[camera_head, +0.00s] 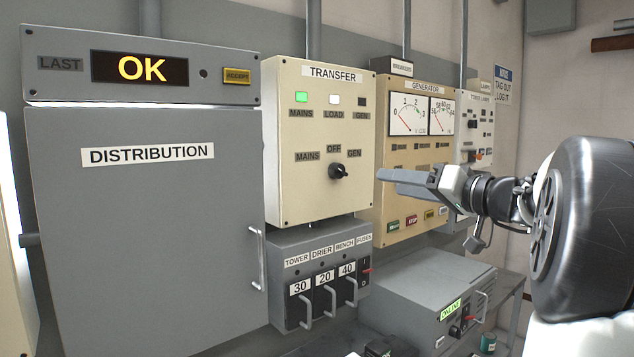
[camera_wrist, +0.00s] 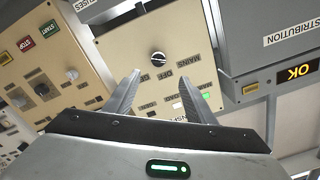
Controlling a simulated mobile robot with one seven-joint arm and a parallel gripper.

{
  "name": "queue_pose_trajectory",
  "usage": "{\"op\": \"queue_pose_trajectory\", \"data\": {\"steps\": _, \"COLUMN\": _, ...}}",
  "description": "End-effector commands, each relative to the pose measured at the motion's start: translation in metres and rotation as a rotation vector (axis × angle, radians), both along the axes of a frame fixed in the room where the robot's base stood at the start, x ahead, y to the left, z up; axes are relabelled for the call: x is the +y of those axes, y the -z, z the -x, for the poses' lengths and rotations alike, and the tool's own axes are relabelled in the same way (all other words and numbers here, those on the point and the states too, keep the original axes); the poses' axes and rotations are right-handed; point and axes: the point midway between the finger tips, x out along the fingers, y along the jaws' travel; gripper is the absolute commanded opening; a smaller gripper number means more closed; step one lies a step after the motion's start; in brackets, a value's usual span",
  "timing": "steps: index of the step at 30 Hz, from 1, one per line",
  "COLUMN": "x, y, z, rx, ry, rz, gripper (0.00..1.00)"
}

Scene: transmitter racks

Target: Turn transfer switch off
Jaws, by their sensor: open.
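The cream TRANSFER panel (camera_head: 312,205) hangs on the wall, with a black rotary transfer switch (camera_head: 339,171) below the labels MAINS, OFF and GEN. The switch also shows in the wrist view (camera_wrist: 158,58), just beyond the fingertips. I cannot clearly tell which label its pointer faces. The MAINS lamp (camera_head: 302,97) is lit green and the LOAD lamp (camera_head: 334,99) is lit white; the GEN lamp (camera_head: 362,101) is dark. My gripper (camera_head: 386,180) is open and empty, to the right of the switch and apart from it. Its two fingers also show in the wrist view (camera_wrist: 160,76).
The DISTRIBUTION cabinet (camera_head: 150,230) stands left, with a lit OK display (camera_head: 140,68) above it. The GENERATOR panel (camera_head: 396,165) is right of the TRANSFER panel, behind my gripper. A fuse box (camera_head: 287,258) with protruding handles sits below. A grey ONLINE unit (camera_head: 425,285) juts out lower right.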

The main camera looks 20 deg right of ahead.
Motion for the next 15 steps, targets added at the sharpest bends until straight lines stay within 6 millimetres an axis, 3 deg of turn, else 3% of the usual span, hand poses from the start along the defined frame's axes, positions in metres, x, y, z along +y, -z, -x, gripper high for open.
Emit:
{"op": "queue_pose_trajectory", "data": {"steps": 5, "x": -0.003, "y": -0.004, "z": -0.01, "rx": -0.017, "ry": 0.009, "rz": -0.001, "gripper": 0.5}}
{"op": "queue_pose_trajectory", "data": {"steps": 15, "x": 0.023, "y": -0.005, "z": -0.075, "rx": -0.013, "ry": 0.006, "rz": -0.004, "gripper": 0.5}}
